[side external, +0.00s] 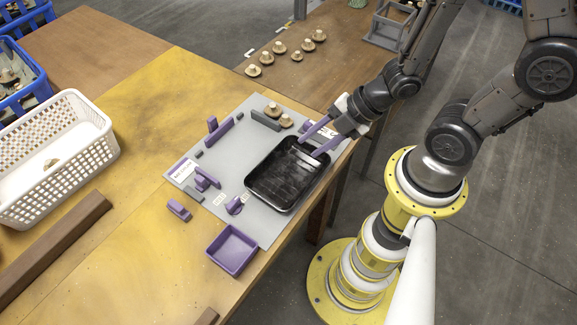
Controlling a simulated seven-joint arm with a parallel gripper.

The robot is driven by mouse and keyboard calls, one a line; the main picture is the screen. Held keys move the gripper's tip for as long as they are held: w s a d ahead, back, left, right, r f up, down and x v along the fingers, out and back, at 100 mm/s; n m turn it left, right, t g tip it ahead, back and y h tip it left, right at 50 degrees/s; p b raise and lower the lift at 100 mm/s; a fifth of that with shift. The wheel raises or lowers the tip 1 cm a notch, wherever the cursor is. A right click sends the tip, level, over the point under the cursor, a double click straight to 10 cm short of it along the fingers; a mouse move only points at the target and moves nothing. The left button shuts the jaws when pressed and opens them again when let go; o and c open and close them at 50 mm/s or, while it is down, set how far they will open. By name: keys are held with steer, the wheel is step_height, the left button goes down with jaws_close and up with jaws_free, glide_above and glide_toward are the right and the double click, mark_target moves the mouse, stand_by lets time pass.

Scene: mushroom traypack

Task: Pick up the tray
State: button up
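The black rectangular tray (285,176) lies on a grey board on the table and looks empty. My gripper (308,148) reaches in from the right, with its two purple fingers spread apart near the tray's upper right edge. One fingertip is close to the upper rim and the other overlaps the right part of that rim in the picture. I cannot tell whether either finger touches the tray. Nothing shows between the fingers.
The grey board (255,222) also bears purple fixtures, with mushrooms (272,109) beside my gripper. A purple bin (232,249) sits below the tray. A white basket (55,160) and blue crates (22,75) stand left. Several mushrooms (279,47) lie on the back table.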

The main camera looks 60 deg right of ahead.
steer(key=shift+s+a+f+g, duration=0.35)
steer(key=shift+a+f, duration=0.2)
steer(key=shift+f, duration=1.25)
steer(key=shift+s+a+f+g, duration=0.3)
steer(key=shift+a+f, duration=0.2)
steer(key=shift+f, duration=1.35)
steer(key=shift+s+a+f+g, duration=0.35)
steer(key=shift+a+f, duration=0.2)
steer(key=shift+f, duration=1.25)
steer(key=shift+f, duration=0.2)
jaws_close()
